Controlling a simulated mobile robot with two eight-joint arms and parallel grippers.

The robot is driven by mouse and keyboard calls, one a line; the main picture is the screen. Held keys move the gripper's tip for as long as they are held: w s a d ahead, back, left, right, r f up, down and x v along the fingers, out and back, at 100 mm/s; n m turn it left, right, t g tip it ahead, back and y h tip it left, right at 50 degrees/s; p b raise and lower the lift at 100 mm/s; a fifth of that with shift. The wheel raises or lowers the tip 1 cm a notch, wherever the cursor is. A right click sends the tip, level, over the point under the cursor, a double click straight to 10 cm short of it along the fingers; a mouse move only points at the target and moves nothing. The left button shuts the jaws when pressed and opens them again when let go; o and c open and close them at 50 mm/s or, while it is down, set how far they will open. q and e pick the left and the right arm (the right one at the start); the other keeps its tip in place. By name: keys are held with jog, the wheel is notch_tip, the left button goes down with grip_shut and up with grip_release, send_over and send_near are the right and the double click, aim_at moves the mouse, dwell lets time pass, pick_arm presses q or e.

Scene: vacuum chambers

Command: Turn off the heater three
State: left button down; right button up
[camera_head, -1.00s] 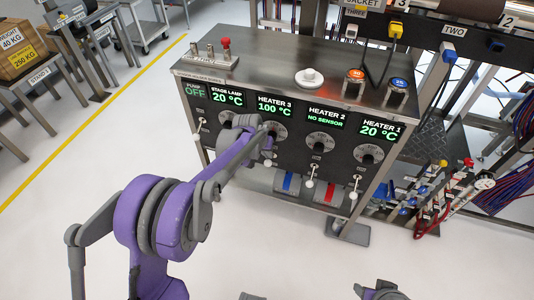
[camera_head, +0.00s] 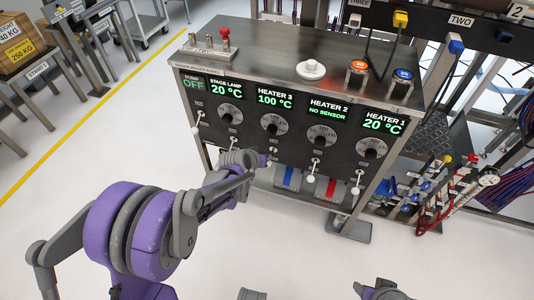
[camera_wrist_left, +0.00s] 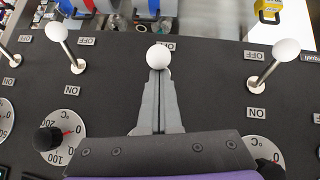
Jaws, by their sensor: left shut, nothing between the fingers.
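The heater 3 display (camera_head: 275,100) reads 100 °C in green on the front panel. Its round dial (camera_head: 274,124) is below it. My left gripper (camera_head: 267,161) is at the panel just below this dial and covers most of the heater 3 switch in the head view. In the left wrist view, which sees the panel upside down, my left gripper (camera_wrist_left: 157,74) is shut and empty. Its tips are at the white ball (camera_wrist_left: 158,56) of the heater 3 switch; I cannot tell if they touch. An OFF label shows partly behind the ball. The ON label is hidden.
The heater 2 switch (camera_wrist_left: 57,32) and stage lamp switch (camera_wrist_left: 286,50) stand on either side, with ON and OFF labels. The heater 1 display (camera_head: 383,122) is at the panel's right. Valves and hoses (camera_head: 445,195) stand right of the cabinet.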

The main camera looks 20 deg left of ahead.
pick_arm(q)
jog(key=shift+s+f, duration=0.2)
jog(key=shift+f, duration=0.5)
jog(key=shift+r, duration=0.1)
pick_arm(e)
jog(key=shift+f, duration=0.35)
pick_arm(q)
jog(key=shift+r, duration=0.1)
pick_arm(e)
jog(key=shift+r, duration=0.1)
pick_arm(q)
jog(key=shift+r+p, duration=0.4)
jog(key=shift+r, duration=0.35)
pick_arm(e)
jog(key=shift+r, duration=0.55)
